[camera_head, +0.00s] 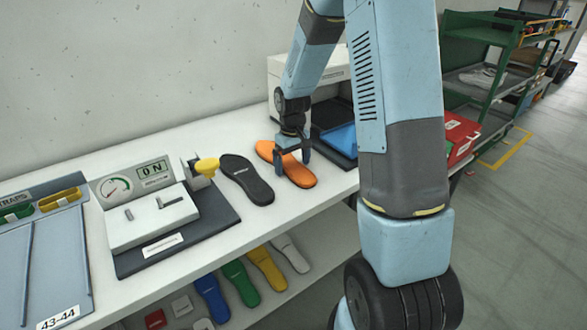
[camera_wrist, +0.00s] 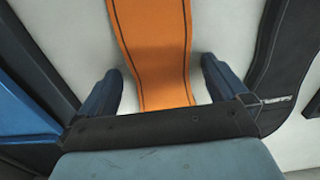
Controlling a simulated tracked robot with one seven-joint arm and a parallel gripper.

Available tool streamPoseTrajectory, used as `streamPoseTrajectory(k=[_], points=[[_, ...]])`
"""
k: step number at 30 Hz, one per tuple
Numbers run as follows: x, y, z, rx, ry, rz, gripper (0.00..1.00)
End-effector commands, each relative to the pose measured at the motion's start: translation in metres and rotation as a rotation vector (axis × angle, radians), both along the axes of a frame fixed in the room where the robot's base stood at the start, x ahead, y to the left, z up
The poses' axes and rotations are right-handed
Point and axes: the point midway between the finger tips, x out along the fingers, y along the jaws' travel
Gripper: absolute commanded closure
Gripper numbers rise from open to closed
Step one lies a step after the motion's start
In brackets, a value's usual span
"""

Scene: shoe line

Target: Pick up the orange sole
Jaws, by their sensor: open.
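The orange sole (camera_head: 296,173) lies flat on the white bench, to the right of a black sole (camera_head: 246,180). My gripper (camera_head: 292,163) is directly over its middle with the fingers pointing down and hides part of it. In the wrist view, the orange sole (camera_wrist: 155,45) runs between the two open fingers of my gripper (camera_wrist: 163,85), with a gap on each side. The black sole (camera_wrist: 292,65) is at the right in that view. Whether the fingers reach down to the bench surface cannot be told.
A grey device with a dial and a yellow knob (camera_head: 206,166) stands left of the soles. A dark tray with a blue item (camera_head: 342,139) is close on the right. Several coloured soles lie on the lower shelf (camera_head: 325,237). A green rack (camera_head: 485,80) stands at the back right.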

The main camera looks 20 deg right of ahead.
Motion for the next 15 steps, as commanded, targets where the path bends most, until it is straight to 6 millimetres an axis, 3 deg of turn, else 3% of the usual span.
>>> streamPoseTrajectory(k=[6, 15], points=[[0.0000, -0.0001, -0.0009, 0.000, 0.000, 0.000, 0.00], [0.0001, -0.0003, -0.0006, 0.000, 0.000, 0.000, 0.28]])
